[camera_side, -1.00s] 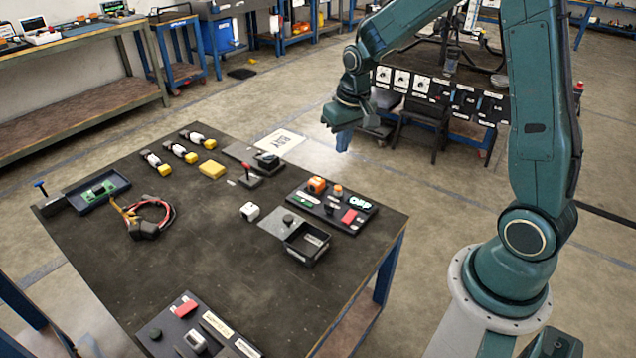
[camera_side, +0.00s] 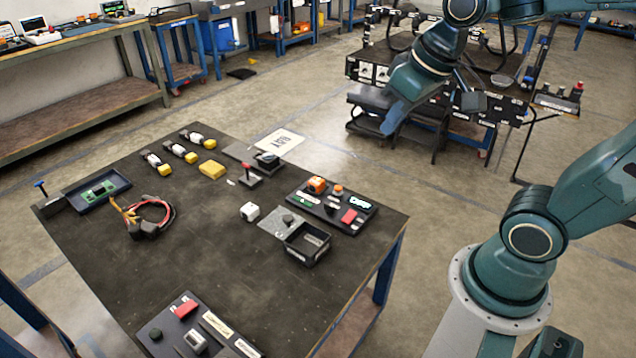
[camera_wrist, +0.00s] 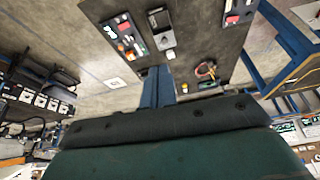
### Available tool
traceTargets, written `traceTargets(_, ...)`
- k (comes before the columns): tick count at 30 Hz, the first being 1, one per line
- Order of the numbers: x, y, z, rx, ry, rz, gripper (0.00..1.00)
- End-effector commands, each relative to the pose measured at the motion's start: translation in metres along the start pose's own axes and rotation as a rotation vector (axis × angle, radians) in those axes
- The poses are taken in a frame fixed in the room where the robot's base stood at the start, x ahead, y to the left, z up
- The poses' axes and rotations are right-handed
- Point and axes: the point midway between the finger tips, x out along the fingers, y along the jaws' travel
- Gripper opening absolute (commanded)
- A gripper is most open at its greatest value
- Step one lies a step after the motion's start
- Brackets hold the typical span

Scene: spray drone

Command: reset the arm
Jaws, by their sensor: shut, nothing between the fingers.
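My gripper (camera_side: 391,122) hangs in the air beyond the far right edge of the work table, clear of everything on it, in front of the dark rig at the back. Its blue fingers are together and hold nothing. In the wrist view the fingers (camera_wrist: 157,86) are closed side by side, with the table (camera_wrist: 205,50) beyond them. The table's dark top (camera_side: 150,265) shows in the side view. My arm is folded to the right of the table.
A black rig (camera_side: 450,100) stands behind my gripper.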

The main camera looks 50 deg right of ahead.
Motion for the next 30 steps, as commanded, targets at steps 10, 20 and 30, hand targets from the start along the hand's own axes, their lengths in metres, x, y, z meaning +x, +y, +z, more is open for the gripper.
traceTargets(10,-0.032,-0.011,0.049,-0.07,0.074,-0.027,0.0)
traceTargets(20,-0.037,-0.013,0.063,-0.089,0.09,-0.034,0.0)
traceTargets(30,-0.037,-0.012,0.063,-0.088,0.09,-0.034,0.0)
